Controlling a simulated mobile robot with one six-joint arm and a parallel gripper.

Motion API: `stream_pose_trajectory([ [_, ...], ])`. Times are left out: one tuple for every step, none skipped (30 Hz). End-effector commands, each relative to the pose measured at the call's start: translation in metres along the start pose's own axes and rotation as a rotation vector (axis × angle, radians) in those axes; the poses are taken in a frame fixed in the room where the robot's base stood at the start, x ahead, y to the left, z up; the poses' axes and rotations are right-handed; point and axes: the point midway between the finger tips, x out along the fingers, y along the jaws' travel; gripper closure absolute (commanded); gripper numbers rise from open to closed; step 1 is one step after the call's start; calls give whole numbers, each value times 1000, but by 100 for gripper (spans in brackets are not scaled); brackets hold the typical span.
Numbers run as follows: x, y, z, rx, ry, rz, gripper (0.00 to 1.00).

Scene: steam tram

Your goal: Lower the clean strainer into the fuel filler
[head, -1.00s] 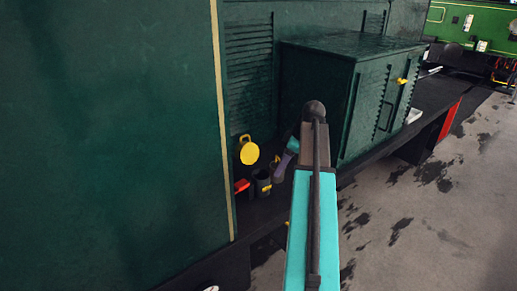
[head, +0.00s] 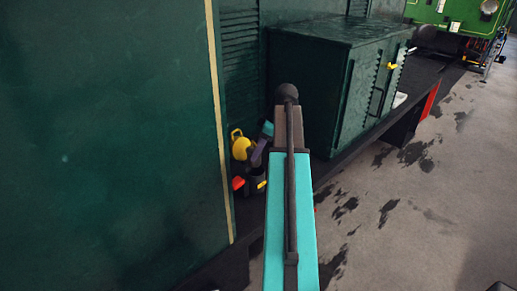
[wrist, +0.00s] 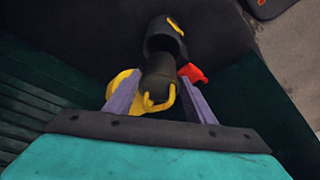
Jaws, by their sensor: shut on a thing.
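My gripper (wrist: 160,84), with purple fingers, is shut on the strainer (wrist: 158,75), a dark cylinder with a yellow loop handle at its near end. The fuel filler (wrist: 162,42) is a dark upright tube with a yellow mark, just beyond the strainer's far end. The two overlap in the wrist view, so I cannot tell whether the strainer's tip is inside the mouth. In the head view my gripper (head: 258,152) is above the filler (head: 257,187); the strainer is hard to make out there.
A yellow round piece (head: 242,147) stands behind the filler, and a red piece (head: 238,183) is beside it. A green panel wall (head: 110,140) is close on the left. A dark green cabinet (head: 335,85) stands to the right on the running board.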

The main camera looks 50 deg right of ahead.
Motion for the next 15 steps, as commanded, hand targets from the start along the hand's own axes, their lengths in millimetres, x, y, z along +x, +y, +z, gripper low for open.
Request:
stream_pose_trajectory([
  [0, 0, 1, 1, 0, 0, 74],
  [0, 0, 1, 1, 0, 0, 74],
  [0, 1, 1, 1, 0, 1, 74],
  [1, 1, 2, 2, 0, 1, 74],
  [1, 1, 2, 2, 0, 1, 74],
  [2, 1, 2, 2, 0, 1, 74],
  [3, 1, 3, 2, 0, 1, 74],
  [4, 1, 3, 2, 0, 1, 74],
  [5, 1, 4, 2, 0, 1, 74],
  [6, 1, 4, 2, 0, 1, 74],
  [7, 1, 5, 2, 0, 0, 74],
  [8, 1, 6, 3, 0, 1, 74],
  [9, 1, 6, 3, 0, 1, 74],
  [10, 1, 6, 3, 0, 1, 74],
  [12, 1, 7, 3, 0, 1, 74],
])
